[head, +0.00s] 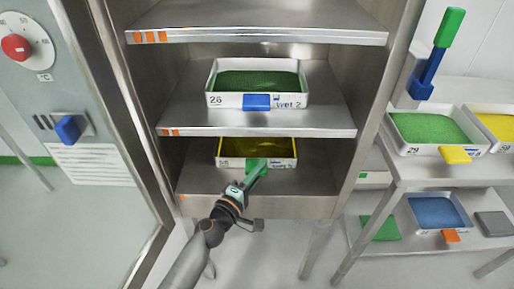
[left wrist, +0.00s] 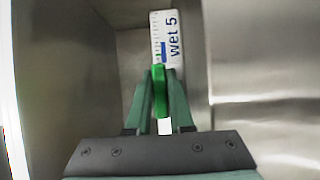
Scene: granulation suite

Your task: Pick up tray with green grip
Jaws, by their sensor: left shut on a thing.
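A white tray (head: 226,162) with dark yellow contents sits on the lower shelf of the open cabinet. Its front label reads "wet 5" in the left wrist view (left wrist: 172,50), where the label appears turned on its side. Its green grip (left wrist: 159,90) sticks out from the front. My left gripper (head: 257,172) reaches in from below and is shut on this green grip, with one finger on each side of it. The gripper hides part of the tray's front. The tray appears level and in the cabinet. My right gripper is not in view.
The shelf above (head: 320,120) holds a white tray of green material with a blue grip (head: 257,102). The cabinet door (head: 80,150) stands open at left.

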